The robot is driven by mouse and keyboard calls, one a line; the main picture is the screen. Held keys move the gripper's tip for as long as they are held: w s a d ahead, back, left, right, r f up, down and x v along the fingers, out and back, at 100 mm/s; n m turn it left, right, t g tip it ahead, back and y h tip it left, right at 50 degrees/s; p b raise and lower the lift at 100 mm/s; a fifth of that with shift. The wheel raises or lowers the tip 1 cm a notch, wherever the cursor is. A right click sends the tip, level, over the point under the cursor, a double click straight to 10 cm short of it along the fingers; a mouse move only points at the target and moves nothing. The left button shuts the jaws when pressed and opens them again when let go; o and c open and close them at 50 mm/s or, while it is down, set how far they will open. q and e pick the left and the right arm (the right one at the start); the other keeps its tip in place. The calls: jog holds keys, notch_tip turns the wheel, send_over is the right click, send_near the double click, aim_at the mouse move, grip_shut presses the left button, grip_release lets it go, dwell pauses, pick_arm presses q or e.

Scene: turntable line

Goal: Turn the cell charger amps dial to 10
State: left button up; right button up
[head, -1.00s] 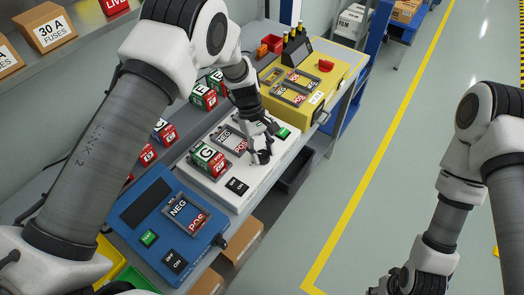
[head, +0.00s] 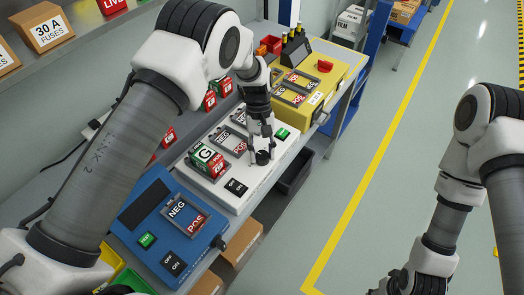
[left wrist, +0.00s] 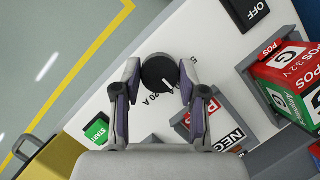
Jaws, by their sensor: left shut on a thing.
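The white cell charger (head: 238,186) stands on the bench with a cell marked G in one of its bays. Its black amps dial (head: 262,158) is a round knob near the front edge. In the left wrist view the dial (left wrist: 160,73) sits between my left gripper's fingers (left wrist: 158,84), which are shut on its sides. The dial's white line points down and slightly right in that view, near a partly covered label ending in "A". My left gripper (head: 262,150) points down at the charger in the head view.
A blue charger (head: 150,215) stands nearer and a yellow charger (head: 335,75) farther along the bench. The white charger has a green START button (head: 282,134) and a black ON/OFF switch (head: 236,187). Several cells stand behind it. The floor at right is clear.

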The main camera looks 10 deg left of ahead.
pick_arm(q)
jog(key=shift+s+f, duration=0.1)
jog(key=shift+f, duration=0.05)
jog(key=o, duration=1.1)
jog(key=v, duration=1.2)
jog(key=shift+w, duration=0.25)
